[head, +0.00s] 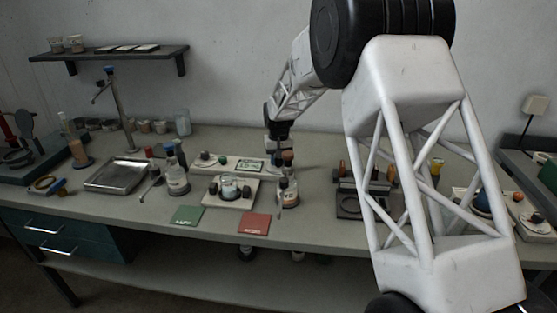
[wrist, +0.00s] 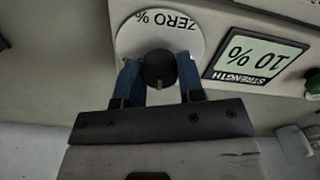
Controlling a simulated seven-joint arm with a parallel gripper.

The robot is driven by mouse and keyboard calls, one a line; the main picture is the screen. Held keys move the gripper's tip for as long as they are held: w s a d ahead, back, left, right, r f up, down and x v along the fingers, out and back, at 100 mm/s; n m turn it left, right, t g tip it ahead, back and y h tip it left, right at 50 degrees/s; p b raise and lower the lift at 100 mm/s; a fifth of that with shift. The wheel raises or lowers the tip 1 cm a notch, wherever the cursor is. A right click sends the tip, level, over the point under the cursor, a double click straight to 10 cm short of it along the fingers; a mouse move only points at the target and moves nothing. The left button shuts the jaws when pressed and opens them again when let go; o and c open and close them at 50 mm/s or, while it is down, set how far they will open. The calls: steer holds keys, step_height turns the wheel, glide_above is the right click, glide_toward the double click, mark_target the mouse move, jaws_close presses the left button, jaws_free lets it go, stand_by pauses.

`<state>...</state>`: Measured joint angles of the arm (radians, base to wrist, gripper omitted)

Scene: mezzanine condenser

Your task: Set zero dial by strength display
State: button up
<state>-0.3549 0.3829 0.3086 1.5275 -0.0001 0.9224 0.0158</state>
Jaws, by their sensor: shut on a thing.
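The zero dial is a black knob (wrist: 159,70) on a round white plate (wrist: 130,38) marked "ZERO %", upside down in the wrist view. My gripper (wrist: 160,80) has its blue fingers on both sides of the knob and is shut on it. The strength display (wrist: 254,58) is to the right of the dial and reads 10 %, also upside down. In the head view the display (head: 249,166) sits on a pale panel at the back of the bench, and my gripper (head: 280,148) is just right of it. The dial is not clear there.
A green knob (wrist: 313,84) is right of the display. On the bench in front are a pale stand (head: 236,193), a bottle (head: 176,178), a jar (head: 288,192), a green card (head: 187,214) and a red card (head: 254,224). A metal tray (head: 118,176) lies left.

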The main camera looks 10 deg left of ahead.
mark_target(279, 160)
steer(key=m, duration=0.5)
steer(key=shift+m, duration=0.4)
steer(key=o, duration=0.9)
steer(key=shift+r, duration=0.1)
steer(key=shift+r, duration=3.8)
